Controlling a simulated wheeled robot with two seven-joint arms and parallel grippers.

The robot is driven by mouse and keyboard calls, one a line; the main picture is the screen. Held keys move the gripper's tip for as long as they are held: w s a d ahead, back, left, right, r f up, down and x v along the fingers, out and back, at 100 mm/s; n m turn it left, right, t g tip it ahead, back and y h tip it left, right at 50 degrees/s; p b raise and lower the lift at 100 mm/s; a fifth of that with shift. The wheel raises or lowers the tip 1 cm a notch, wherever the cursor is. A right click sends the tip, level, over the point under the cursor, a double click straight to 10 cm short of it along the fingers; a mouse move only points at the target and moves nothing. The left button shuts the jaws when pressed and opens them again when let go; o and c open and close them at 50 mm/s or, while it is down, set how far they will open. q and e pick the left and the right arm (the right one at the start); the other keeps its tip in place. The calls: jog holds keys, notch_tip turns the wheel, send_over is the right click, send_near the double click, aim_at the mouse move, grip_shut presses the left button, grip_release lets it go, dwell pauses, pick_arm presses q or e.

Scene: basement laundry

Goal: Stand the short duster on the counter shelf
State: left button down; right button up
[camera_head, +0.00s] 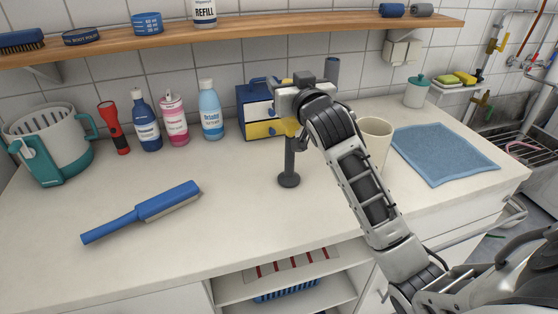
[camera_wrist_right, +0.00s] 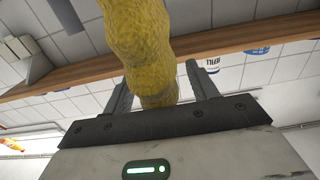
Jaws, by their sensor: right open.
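The short duster has a fluffy yellow head (camera_head: 291,127) and what looks like its dark grey handle (camera_head: 289,163) with a round foot on the counter (camera_head: 235,225). It looks upright. My right gripper (camera_head: 291,100) is at its upper part and hides much of the head. In the right wrist view, the yellow head (camera_wrist_right: 140,40) runs between the two spread fingers (camera_wrist_right: 161,88). The right gripper is open; I cannot tell whether a finger touches the duster. The wooden shelf (camera_head: 270,29) runs along the wall above. My left gripper is out of view.
A blue brush (camera_head: 165,202) lies at front left. A teal-white bucket (camera_head: 60,160), a red flashlight (camera_head: 115,130), several bottles (camera_head: 211,115) and a drawer box (camera_head: 258,112) stand at the back. A beige cup (camera_head: 374,135) and a blue cloth (camera_head: 440,152) are right of my gripper.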

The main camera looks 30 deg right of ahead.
jog(key=shift+w+d, duration=0.1)
jog(key=shift+w, duration=0.35)
jog(key=shift+s, duration=0.15)
jog(key=shift+s+r, duration=0.1)
jog(key=c, duration=0.5)
grip_shut()
